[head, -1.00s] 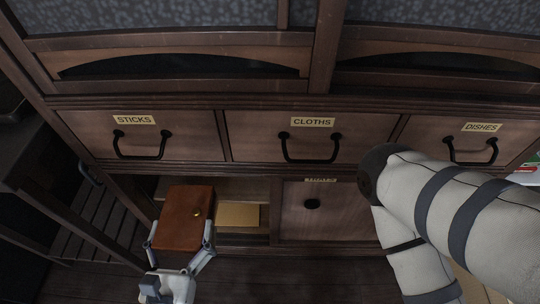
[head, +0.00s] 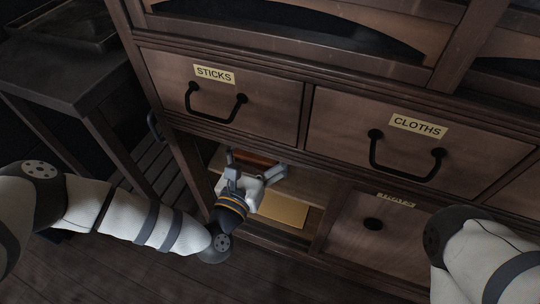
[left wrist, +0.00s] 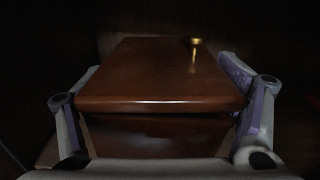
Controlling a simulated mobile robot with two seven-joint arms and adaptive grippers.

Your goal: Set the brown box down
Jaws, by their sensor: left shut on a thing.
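The brown box (head: 262,158) is reddish-brown with a small brass knob, which shows in the left wrist view (left wrist: 160,78). It is inside the open lower compartment (head: 290,187) of the cabinet, under the drawer labelled STICKS. My left gripper (head: 256,163) is at the compartment's opening and is shut on the box, one finger along each side. In the head view the gripper hides much of the box. I cannot tell whether the box's underside touches the shelf. My right arm shows at the right edge, but its gripper is out of view.
A flat yellow item (head: 283,210) lies in the compartment, right of the gripper. The STICKS drawer (head: 222,97) and CLOTHS drawer (head: 408,150) are shut above. A dark table (head: 60,75) stands at the left.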

